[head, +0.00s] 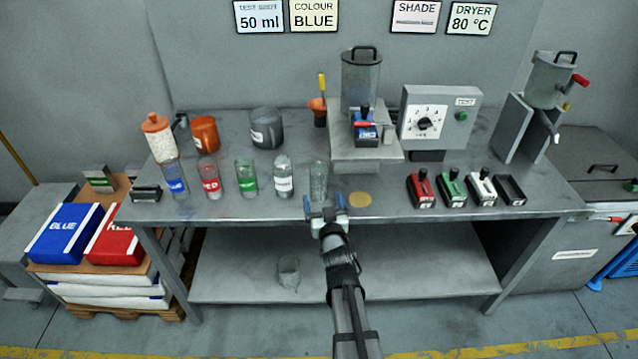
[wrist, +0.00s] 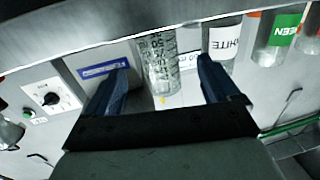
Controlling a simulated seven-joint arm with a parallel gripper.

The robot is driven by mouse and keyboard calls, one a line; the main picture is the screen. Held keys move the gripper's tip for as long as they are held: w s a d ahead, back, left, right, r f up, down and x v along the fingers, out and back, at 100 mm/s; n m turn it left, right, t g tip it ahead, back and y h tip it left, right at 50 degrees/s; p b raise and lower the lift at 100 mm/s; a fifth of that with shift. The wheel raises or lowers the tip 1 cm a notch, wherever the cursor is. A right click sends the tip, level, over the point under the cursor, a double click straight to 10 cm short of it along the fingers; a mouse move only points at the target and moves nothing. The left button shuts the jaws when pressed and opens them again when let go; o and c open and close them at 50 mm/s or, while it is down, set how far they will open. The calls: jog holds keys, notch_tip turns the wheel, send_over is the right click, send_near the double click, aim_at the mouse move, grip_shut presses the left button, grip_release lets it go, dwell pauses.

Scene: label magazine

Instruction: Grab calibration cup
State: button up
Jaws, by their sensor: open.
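A clear graduated cup (head: 319,178), likely the calibration cup, stands upright near the front edge of the steel bench. It is right of the white-labelled clear container (head: 283,178). My gripper (head: 324,204) is open and empty at the bench's front edge, just in front of this cup. In the wrist view the cup (wrist: 158,55) with its printed scale shows between the two blue fingers (wrist: 163,75) of my gripper. Whether the fingers reach around it or stop short, I cannot tell.
Containers labelled green (head: 245,178), red (head: 209,178) and blue (head: 174,180) stand further left. A gold disc (head: 360,199) lies just right of my gripper. Several small handled blocks (head: 451,190) stand further right. A clear vessel (head: 288,272) stands on the lower shelf.

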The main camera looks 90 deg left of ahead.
aim_at(321, 190)
jog(key=shift+s+a, duration=0.25)
jog(key=shift+a, duration=1.65)
jog(key=shift+s+a, duration=0.2)
jog(key=shift+a, duration=1.7)
jog(key=c, duration=1.1)
jog(key=shift+o, duration=0.2)
jog(key=shift+r, duration=0.1)
